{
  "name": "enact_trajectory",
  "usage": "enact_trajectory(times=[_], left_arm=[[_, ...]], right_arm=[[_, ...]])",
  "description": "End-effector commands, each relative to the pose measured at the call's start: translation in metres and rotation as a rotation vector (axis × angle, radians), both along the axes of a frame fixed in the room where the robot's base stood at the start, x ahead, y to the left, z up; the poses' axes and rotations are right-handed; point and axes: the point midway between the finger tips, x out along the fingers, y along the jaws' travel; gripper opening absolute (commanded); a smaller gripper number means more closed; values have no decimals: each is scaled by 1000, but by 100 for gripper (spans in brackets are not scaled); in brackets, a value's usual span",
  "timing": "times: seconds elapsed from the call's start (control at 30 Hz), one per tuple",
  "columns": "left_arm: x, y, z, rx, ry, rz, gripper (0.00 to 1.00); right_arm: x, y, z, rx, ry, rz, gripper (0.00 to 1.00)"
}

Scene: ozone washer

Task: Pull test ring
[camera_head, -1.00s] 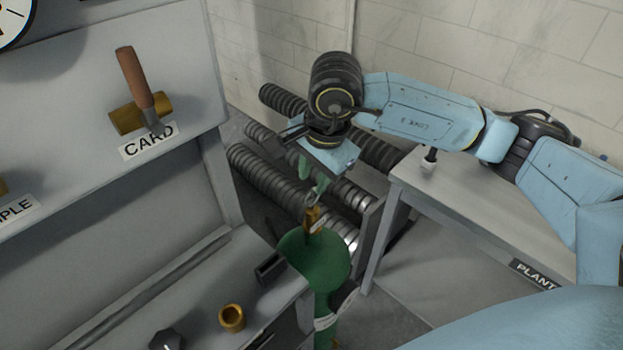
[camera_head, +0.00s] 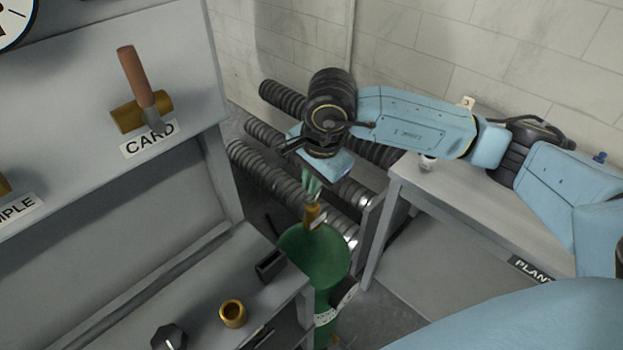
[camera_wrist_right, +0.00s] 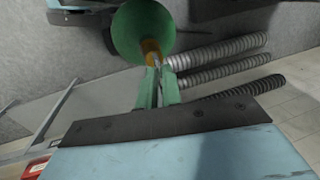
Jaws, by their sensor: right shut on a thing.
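A green cylinder (camera_head: 318,258) with a brass valve (camera_head: 312,217) on top stands beyond the grey bench's right end. My right gripper (camera_head: 312,190) is just above the valve, pointing down, with its green fingers closed together. In the right wrist view the fingertips (camera_wrist_right: 158,74) meet at the top of the brass valve (camera_wrist_right: 151,50), with the green cylinder (camera_wrist_right: 143,28) behind. The test ring itself is hidden or too small to make out between the fingers. My left gripper is not in view.
Ribbed pipes (camera_head: 270,175) lie behind the cylinder. A grey side table (camera_head: 440,195) stands to the right. The bench (camera_head: 215,285) holds a brass cup (camera_head: 233,314) and a dark knob (camera_head: 168,338).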

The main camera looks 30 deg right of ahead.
Motion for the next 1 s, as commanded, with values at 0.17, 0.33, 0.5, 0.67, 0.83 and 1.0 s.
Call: enact_trajectory(times=[0.17, 0.33, 0.5, 0.67, 0.83, 1.0], left_arm=[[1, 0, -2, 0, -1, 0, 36], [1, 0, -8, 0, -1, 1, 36], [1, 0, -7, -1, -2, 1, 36], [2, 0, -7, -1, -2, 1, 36], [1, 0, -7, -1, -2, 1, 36], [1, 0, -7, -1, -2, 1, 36]], right_arm=[[1, 0, 3, 1, -2, 0, 0], [1, 0, 17, 0, -5, 0, 0], [0, 0, 20, 1, -3, -1, 0], [1, 0, 20, 2, -4, -1, 16], [0, 0, 19, 1, -2, -1, 29], [0, 0, 19, 0, -1, 0, 29]])
